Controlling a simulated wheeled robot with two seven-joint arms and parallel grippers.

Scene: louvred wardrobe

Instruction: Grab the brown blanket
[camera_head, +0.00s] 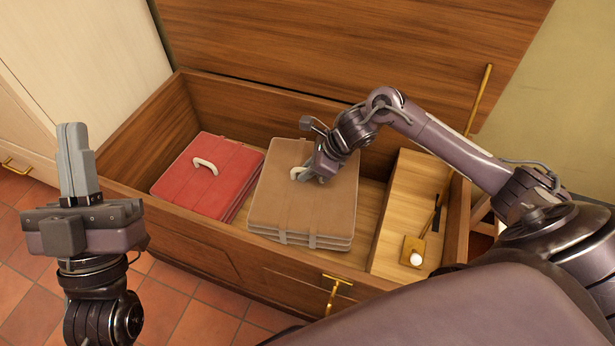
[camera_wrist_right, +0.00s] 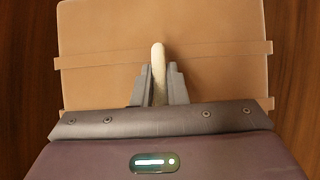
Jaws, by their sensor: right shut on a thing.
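The brown blanket (camera_head: 295,205) is a folded, strapped stack with a pale handle on top. It lies in the open wooden chest, in the middle. My right gripper (camera_head: 306,176) reaches down over it and is shut on its pale handle. In the right wrist view the blanket (camera_wrist_right: 100,75) fills the middle, and the handle (camera_wrist_right: 158,62) stands between the fingers of my right gripper (camera_wrist_right: 160,85). My left gripper (camera_head: 74,160) is raised outside the chest at the left, pointing up; its fingers look close together, and nothing shows in them.
A red folded blanket (camera_head: 208,178) with a pale handle lies left of the brown one. A light wooden compartment (camera_head: 410,200) on the right holds a small item with a white ball (camera_head: 415,259). The chest's front wall (camera_head: 215,245) stands nearer me; its lid (camera_head: 340,45) is raised behind.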

